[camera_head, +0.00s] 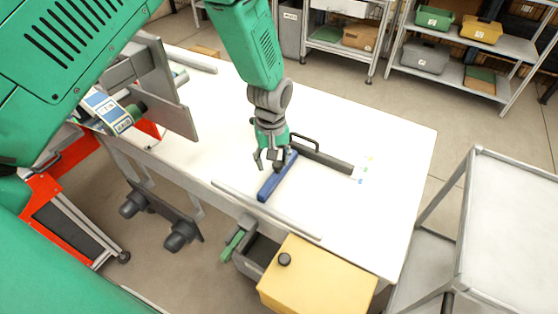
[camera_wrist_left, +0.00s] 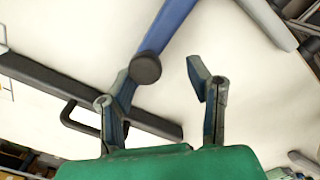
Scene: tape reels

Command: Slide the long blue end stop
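The long blue end stop (camera_head: 277,180) lies on the white table, slanting from lower left to upper right. In the left wrist view the blue bar (camera_wrist_left: 172,22) runs up from a round black knob (camera_wrist_left: 146,68) at its near end. My right gripper does not show.
A dark bar (camera_head: 322,158) with a handle lies beside the end stop. A pale rail (camera_head: 265,209) runs along the table's front edge. A yellow box (camera_head: 315,280) stands below that edge.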

